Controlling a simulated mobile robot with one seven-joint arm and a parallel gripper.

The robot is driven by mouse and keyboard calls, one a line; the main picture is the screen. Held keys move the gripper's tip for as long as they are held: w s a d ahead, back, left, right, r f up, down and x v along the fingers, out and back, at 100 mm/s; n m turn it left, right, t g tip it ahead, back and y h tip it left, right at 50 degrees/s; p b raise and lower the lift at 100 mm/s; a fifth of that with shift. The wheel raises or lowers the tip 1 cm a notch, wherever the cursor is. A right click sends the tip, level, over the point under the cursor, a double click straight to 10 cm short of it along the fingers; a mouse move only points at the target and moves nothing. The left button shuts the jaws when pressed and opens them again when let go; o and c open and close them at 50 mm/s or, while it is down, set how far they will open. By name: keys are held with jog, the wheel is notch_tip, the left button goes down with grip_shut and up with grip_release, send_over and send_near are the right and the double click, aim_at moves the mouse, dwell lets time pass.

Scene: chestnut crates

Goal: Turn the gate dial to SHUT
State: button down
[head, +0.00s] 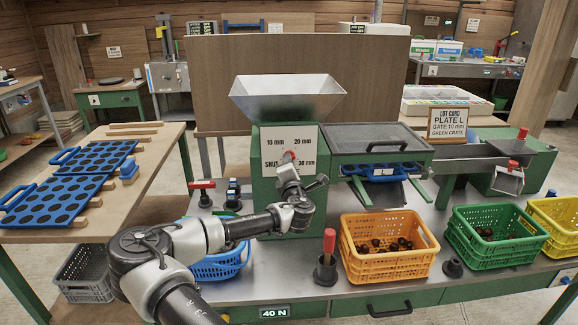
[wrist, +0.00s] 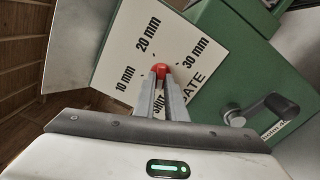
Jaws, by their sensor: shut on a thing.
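The gate dial is a small red knob (wrist: 160,70) in the middle of a white plate (wrist: 128,50) marked 10 mm, 20 mm, 30 mm and SHUT. In the head view the plate (head: 273,135) is on the front of the green hopper machine. My gripper (wrist: 161,78) is shut on the red dial, with a finger on each side. In the head view my gripper (head: 289,163) covers most of the dial. The SHUT label is partly behind the fingers in the wrist view. I cannot tell which mark the dial points to.
A dark crank handle (wrist: 260,110) sits right of the plate in the wrist view. An orange crate (head: 388,272) with chestnuts, a green crate (head: 497,255) and a red-handled tool (head: 328,245) stand on the bench. Blue trays (head: 55,200) lie on the left table.

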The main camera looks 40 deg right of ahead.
jog(key=shift+n, duration=0.9)
jog(key=c, duration=1.8)
grip_release()
jog(key=p+v, duration=0.1)
jog(key=v, duration=1.6)
jog(key=shift+s+a+p, duration=0.2)
jog(key=shift+p, duration=0.1)
jog(key=shift+d+f, duration=0.1)
